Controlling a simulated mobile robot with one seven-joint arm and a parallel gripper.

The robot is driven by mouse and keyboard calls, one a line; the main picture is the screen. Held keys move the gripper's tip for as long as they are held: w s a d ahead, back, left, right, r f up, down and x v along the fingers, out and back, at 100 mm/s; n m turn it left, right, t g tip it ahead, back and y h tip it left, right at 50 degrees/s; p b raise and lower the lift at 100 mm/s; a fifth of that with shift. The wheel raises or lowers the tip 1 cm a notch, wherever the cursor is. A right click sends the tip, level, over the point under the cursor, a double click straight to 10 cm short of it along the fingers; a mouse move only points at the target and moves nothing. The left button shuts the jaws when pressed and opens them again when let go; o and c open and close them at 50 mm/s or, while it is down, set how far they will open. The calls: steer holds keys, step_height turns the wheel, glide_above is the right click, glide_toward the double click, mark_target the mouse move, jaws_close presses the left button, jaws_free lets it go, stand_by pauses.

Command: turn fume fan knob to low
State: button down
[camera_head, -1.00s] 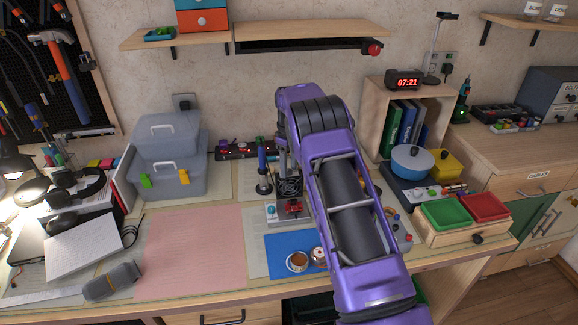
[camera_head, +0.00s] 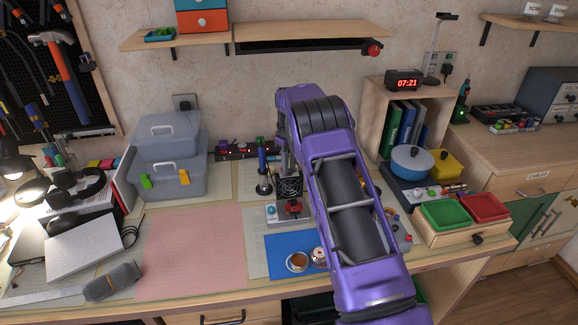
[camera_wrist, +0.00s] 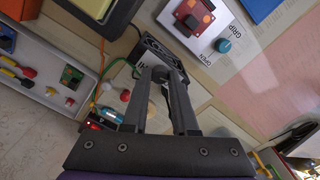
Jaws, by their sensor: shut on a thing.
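The small black fume fan (camera_head: 289,188) stands on the desk beside my arm. In the wrist view its dark grille (camera_wrist: 152,48) shows just beyond my fingertips. My gripper (camera_wrist: 163,78) points down in the wrist view, with its two fingers close together. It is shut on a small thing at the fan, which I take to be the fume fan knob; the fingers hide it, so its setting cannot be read. In the head view my purple arm covers most of this area.
A white panel with a teal knob (camera_wrist: 223,45) marked GRIP and OPEN lies near the fan. A soldering-type stand (camera_head: 263,178) is left of the fan. A blue mat (camera_head: 285,245) with small tins lies in front. The pink mat (camera_head: 190,255) is clear.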

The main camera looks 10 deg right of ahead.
steer(key=m, duration=0.4)
steer(key=shift+m+p, duration=0.3)
steer(key=shift+m, duration=2.5)
steer(key=c, duration=0.7)
jaws_free()
step_height(320, 180, up, 18)
steer(key=shift+f+p, duration=0.25)
steer(key=shift+p, duration=0.1)
